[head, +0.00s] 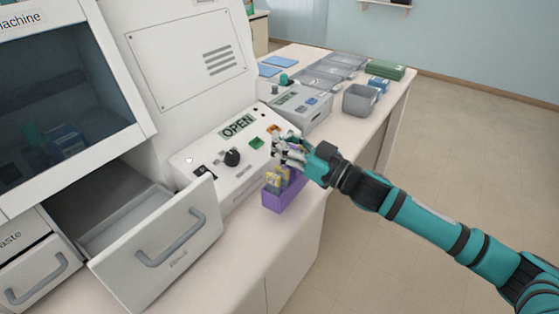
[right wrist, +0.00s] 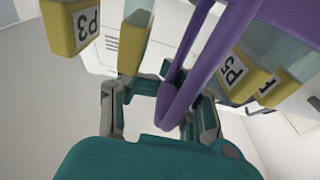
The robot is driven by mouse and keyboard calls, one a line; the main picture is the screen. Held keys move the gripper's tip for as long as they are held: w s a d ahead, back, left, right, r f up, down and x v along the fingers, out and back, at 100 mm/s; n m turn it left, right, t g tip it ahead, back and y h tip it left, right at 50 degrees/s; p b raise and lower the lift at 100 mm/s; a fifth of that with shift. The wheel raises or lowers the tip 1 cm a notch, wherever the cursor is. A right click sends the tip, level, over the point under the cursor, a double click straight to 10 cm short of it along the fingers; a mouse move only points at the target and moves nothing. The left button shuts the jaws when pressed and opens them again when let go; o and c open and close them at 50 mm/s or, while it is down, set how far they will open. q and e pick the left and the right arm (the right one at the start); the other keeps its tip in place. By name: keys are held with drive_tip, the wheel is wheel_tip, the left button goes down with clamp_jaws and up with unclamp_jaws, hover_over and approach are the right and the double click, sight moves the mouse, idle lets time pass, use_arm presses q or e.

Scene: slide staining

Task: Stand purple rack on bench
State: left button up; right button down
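The purple rack (head: 284,200) is upright at the front of the bench (head: 262,245), before the white control panel, and appears to stand on the bench top. It carries slides with yellow labelled ends. My right gripper (head: 287,155) is just above it. In the right wrist view, the rack's purple handle (right wrist: 172,112) lies between the spread fingers of my right gripper (right wrist: 150,85), close to the right finger, with a gap to the left one. Labels P3 and P5 show on the slides. My left gripper is not in view.
An open drawer (head: 180,250) juts out at the left below the machine. The panel (head: 215,150) has a black knob and an OPEN display. Farther back are a grey device (head: 300,108), a grey bin (head: 360,100), clear trays (head: 325,75) and a green box (head: 386,69).

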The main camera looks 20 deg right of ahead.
wheel_tip(320, 180, down, 4)
drive_tip(key=shift+a, duration=0.15)
drive_tip(key=c, duration=1.7)
unclamp_jaws()
drive_tip(key=shift+w+f, duration=0.1)
drive_tip(key=shift+c, duration=0.2)
drive_tip(key=o, duration=0.6)
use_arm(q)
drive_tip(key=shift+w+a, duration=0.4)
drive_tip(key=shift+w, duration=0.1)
